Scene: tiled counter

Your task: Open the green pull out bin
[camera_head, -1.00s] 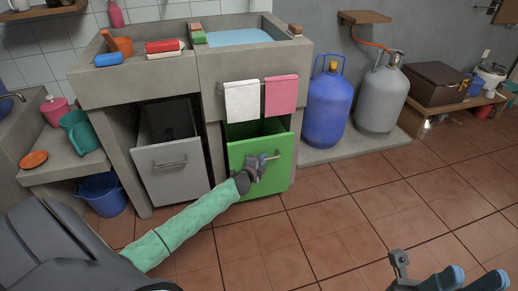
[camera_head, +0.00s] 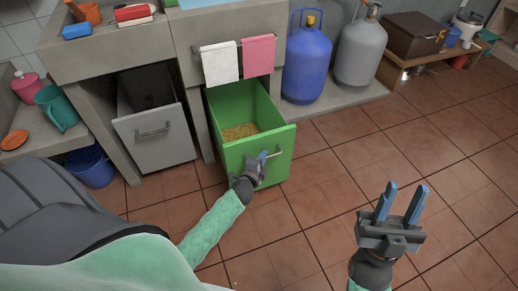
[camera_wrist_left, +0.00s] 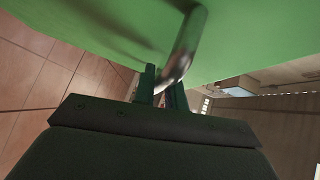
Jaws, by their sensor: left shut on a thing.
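The green pull out bin (camera_head: 236,158) stands pulled out from under the counter in the head view, with its open top showing yellowish-brown contents. Its metal bar handle (camera_head: 274,154) is on the front face. My left gripper (camera_head: 261,161) is shut on this handle. In the left wrist view the fingers (camera_wrist_left: 160,88) close at the lower end of the curved handle (camera_wrist_left: 184,46), in front of the green face (camera_wrist_left: 240,40). My right gripper (camera_head: 402,202) is empty, its two blue fingers spread apart, above the floor at the right.
A grey bin (camera_head: 158,140), partly pulled out, stands left of the green one. White (camera_head: 219,63) and pink (camera_head: 258,54) towels hang above. Blue (camera_head: 304,65) and grey (camera_head: 358,52) gas cylinders stand to the right. The tiled floor in front is clear.

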